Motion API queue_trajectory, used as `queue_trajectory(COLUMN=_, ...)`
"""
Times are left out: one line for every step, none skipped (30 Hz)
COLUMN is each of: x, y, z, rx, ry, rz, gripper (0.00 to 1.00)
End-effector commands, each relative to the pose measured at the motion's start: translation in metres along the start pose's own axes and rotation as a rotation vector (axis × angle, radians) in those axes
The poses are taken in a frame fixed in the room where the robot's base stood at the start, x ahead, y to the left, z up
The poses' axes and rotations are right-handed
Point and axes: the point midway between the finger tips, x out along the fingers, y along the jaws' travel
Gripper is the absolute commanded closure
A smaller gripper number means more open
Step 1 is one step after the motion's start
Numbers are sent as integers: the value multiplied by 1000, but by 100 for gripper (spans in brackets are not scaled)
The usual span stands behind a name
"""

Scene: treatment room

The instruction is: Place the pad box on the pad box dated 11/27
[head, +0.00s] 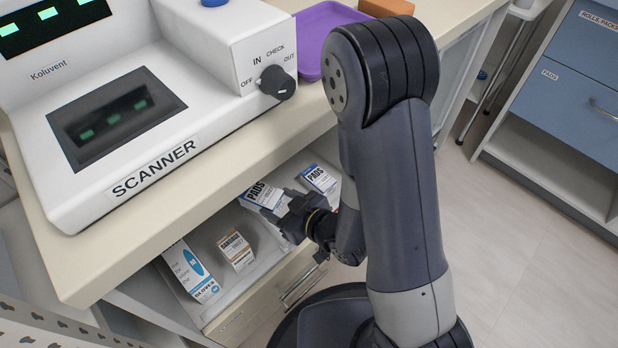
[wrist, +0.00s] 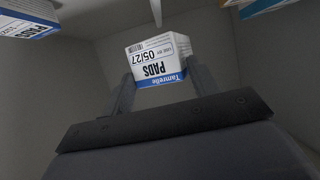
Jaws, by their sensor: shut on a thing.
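In the wrist view my gripper (wrist: 160,84) is shut on a white and blue pad box (wrist: 158,52), which reads PADS and 05/27 upside down. In the head view my gripper (head: 300,212) is low at the open drawer under the counter, partly hidden by my arm. Two white and blue boxes marked PADS show there, one left of my gripper (head: 262,194) and one behind it to the right (head: 320,180).
The drawer (head: 222,318) also holds a gloves box (head: 190,270) and an orange and white box (head: 236,249). Parts of other boxes show at the wrist view's top left (wrist: 30,16) and top right (wrist: 262,8). The scanner (head: 150,100) and a purple tray (head: 318,30) stand on the counter above.

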Motion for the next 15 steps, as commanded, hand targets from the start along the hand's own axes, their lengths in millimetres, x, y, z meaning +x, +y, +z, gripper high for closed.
queue_trajectory(x=1, y=-2, z=4, rx=-2, ry=1, rz=-6, gripper=67)
queue_trajectory(x=1, y=-2, z=4, rx=-3, ry=2, rz=-9, gripper=67)
queue_trajectory(x=1, y=0, z=4, rx=-3, ry=2, rz=-10, gripper=67)
queue_trajectory(x=1, y=2, z=4, rx=-2, ry=2, rz=-10, gripper=67)
queue_trajectory(x=1, y=5, z=3, rx=-2, ry=3, rz=-9, gripper=67)
queue_trajectory(x=0, y=10, z=3, rx=-1, ry=3, rz=-8, gripper=67)
queue_trajectory(x=0, y=14, z=3, rx=-1, ry=4, rz=-7, gripper=67)
queue_trajectory(x=0, y=19, z=3, rx=-1, ry=4, rz=-5, gripper=67)
queue_trajectory(x=-1, y=25, z=3, rx=-2, ry=3, rz=-5, gripper=67)
queue_trajectory(x=-2, y=29, z=4, rx=-3, ry=2, rz=-5, gripper=67)
queue_trajectory(x=-2, y=34, z=4, rx=-2, ry=3, rz=-4, gripper=67)
queue_trajectory(x=-2, y=41, z=3, rx=-2, ry=4, rz=-4, gripper=67)
queue_trajectory(x=-2, y=46, z=4, rx=-2, ry=5, rz=-5, gripper=67)
queue_trajectory(x=-3, y=50, z=4, rx=-2, ry=4, rz=-5, gripper=67)
queue_trajectory(x=-4, y=57, z=5, rx=-3, ry=2, rz=-4, gripper=67)
